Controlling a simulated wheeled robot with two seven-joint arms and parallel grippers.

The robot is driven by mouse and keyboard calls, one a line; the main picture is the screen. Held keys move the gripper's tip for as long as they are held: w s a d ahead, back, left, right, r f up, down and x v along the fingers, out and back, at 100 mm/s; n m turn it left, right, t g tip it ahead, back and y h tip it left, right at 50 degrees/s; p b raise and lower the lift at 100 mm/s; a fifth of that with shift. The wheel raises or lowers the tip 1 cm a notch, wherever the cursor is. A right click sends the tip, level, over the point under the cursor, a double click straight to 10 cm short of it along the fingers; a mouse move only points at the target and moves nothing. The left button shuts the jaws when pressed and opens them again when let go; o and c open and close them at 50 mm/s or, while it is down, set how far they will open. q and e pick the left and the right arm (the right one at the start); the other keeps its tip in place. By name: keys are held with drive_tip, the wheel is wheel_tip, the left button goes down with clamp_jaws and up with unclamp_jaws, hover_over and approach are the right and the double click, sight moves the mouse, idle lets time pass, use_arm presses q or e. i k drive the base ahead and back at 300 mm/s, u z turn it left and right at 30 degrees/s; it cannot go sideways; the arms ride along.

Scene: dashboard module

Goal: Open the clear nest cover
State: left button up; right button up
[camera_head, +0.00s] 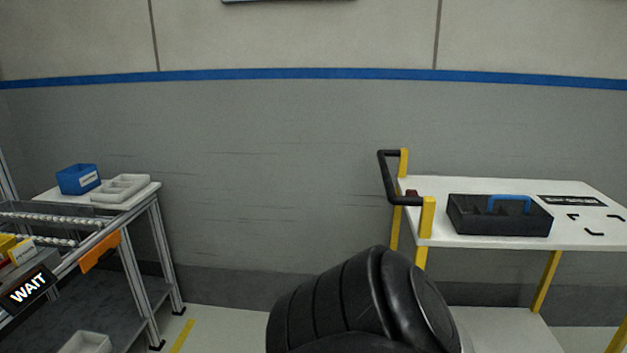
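No clear nest cover can be made out in the head view. A black ribbed shape (350,305), which looks like part of my own arm, rises at the bottom middle. Neither gripper's fingers show, so I cannot see what they hold. A black case with a blue handle (490,215) sits on the white cart (450,238) at the right.
At the left stands a metal-framed rack with rollers (50,222) and a "WAIT" sign (28,290). A blue bin (78,179) and a pale divided tray (121,188) sit on the table behind it. The cart has a black push handle (387,180). Floor shows between them.

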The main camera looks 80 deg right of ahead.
sight(496, 197)
drive_tip(key=z, duration=0.1)
drive_tip(key=i, duration=0.4)
drive_tip(key=z, duration=3.45)
drive_tip(key=k, duration=0.5)
drive_tip(key=i, duration=0.3)
drive_tip(key=z, duration=0.7)
drive_tip(key=i, duration=1)
drive_tip(key=u, duration=0.15)
